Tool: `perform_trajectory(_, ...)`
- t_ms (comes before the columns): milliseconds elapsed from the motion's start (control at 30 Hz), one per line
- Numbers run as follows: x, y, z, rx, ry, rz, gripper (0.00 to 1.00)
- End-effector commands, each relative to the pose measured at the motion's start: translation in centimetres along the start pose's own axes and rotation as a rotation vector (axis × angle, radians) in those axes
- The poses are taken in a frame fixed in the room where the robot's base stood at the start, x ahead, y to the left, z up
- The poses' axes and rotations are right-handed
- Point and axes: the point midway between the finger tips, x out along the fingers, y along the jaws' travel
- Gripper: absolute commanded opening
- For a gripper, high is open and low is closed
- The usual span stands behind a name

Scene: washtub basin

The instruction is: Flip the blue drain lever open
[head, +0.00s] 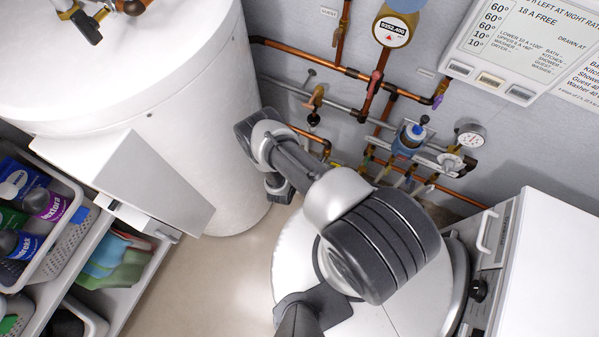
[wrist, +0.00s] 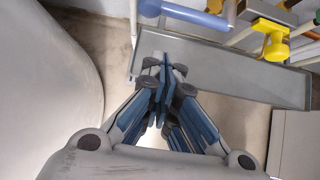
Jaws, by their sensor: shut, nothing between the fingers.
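A blue-lavender bar with a rounded end (wrist: 190,16) shows at the top of the wrist view, above a grey trough (wrist: 225,77). It looks like the drain lever, lying roughly sideways, though its pivot is not clear. My gripper (wrist: 163,75) is shut and empty, with its fingertips over the trough's left end in the picture. A gap shows between the fingertips and the blue bar. In the head view my arm reaches toward the white tank, and the fingertips and the lever cannot be made out there.
A yellow valve handle (wrist: 272,40) stands right of the blue bar. The white tank (head: 190,110) is close on the left. A white appliance (head: 550,270) stands at right.

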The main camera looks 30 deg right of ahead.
Motion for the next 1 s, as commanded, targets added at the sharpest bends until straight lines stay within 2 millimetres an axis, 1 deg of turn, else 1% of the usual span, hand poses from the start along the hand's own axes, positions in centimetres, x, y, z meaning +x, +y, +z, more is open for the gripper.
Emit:
perform_trajectory(33,1.6,-0.1,-0.3,0.005,0.0,-0.001,0.0)
perform_trajectory(200,5.1,-0.1,-0.3,0.004,-0.001,-0.002,0.0)
perform_trajectory(300,3.4,0.2,1.5,0.0,-0.001,0.001,0.0)
perform_trajectory(500,2.2,0.0,2.9,-0.001,0.001,0.001,0.0)
perform_trajectory(1000,1.9,0.1,3.0,-0.001,0.0,0.001,0.0)
